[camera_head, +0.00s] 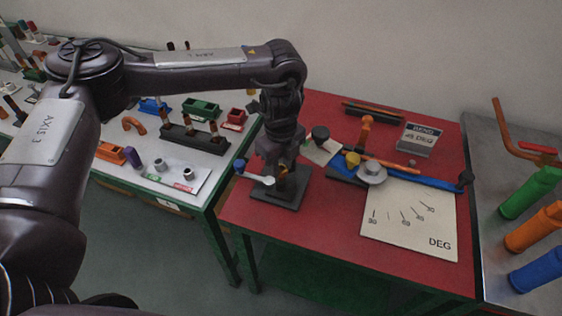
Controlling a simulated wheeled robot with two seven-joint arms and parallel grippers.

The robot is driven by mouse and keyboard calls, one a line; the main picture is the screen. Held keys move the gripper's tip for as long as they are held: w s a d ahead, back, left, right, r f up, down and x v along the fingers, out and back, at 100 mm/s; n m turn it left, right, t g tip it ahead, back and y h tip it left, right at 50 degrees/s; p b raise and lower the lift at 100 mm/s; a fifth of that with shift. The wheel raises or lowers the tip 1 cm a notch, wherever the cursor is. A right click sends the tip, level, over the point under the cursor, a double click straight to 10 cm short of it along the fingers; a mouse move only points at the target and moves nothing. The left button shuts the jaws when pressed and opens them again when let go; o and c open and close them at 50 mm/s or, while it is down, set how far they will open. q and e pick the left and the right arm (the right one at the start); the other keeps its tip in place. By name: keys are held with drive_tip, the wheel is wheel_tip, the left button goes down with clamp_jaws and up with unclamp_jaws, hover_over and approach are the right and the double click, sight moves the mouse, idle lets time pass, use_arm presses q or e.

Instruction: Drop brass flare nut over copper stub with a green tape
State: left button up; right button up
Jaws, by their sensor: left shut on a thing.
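My left gripper (279,178) points down at the left part of the red table, just over a dark square base plate (292,200). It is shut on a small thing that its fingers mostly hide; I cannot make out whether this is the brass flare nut. A little copper-brown colour shows by the fingertips, above the plate. Several short copper-coloured pieces stand upright in a dark rack (188,138) on the white table to the left. I cannot make out green tape on any of them. My right gripper is not in view.
A pale piece with a blue end (239,165) lies beside the gripper. The red table (310,240) also holds a white angle sheet (410,222), a blue bending tool (440,184) and a grey sign block (419,140). Coloured cylinders lie at far right. The red table's front is clear.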

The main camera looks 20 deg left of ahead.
use_arm(q)
drive_tip(key=shift+f+b, duration=0.45)
drive_tip(key=shift+f, duration=0.6)
drive_tip(key=o, duration=0.7)
drive_tip(key=shift+s+r, duration=0.1)
drive_tip(key=shift+r, duration=0.05)
drive_tip(key=shift+o, duration=0.2)
drive_tip(key=shift+r, duration=0.15)
wheel_tip(320, 180, up, 6)
drive_tip(key=shift+r, duration=0.8)
drive_tip(key=shift+s+a+f, duration=0.1)
drive_tip(key=shift+f, duration=0.05)
